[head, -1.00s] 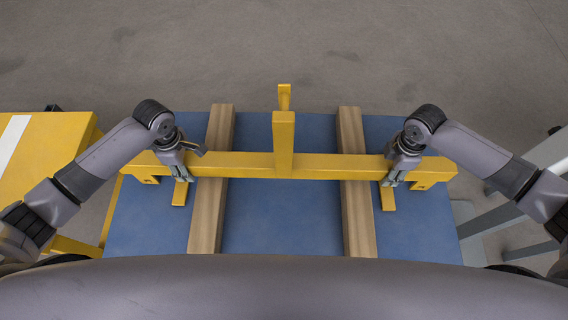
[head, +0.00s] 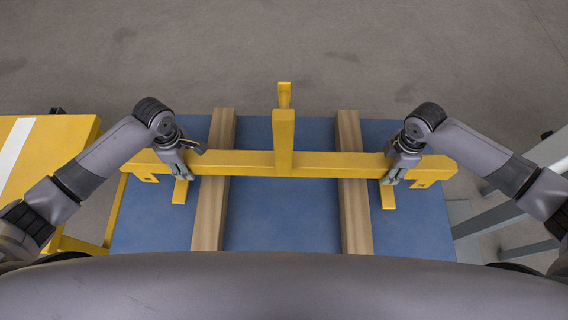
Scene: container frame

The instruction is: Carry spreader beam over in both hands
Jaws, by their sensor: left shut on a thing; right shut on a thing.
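The yellow spreader beam (head: 330,165) lies crosswise in the head view, with a post (head: 284,135) rising from its middle and a lug at each end. My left gripper (head: 183,172) is shut on the beam's left part. My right gripper (head: 393,174) is shut on its right part. The beam looks level, above two wooden bearers (head: 212,205) and (head: 353,205) on a blue surface (head: 282,220). I cannot tell from this view whether it touches the bearers. The fingertips are partly hidden by the wrists.
A yellow stand (head: 55,150) with a white stripe is at the left. Grey metal rails or legs (head: 520,180) stand at the right. Bare grey floor (head: 400,60) lies beyond the blue surface.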

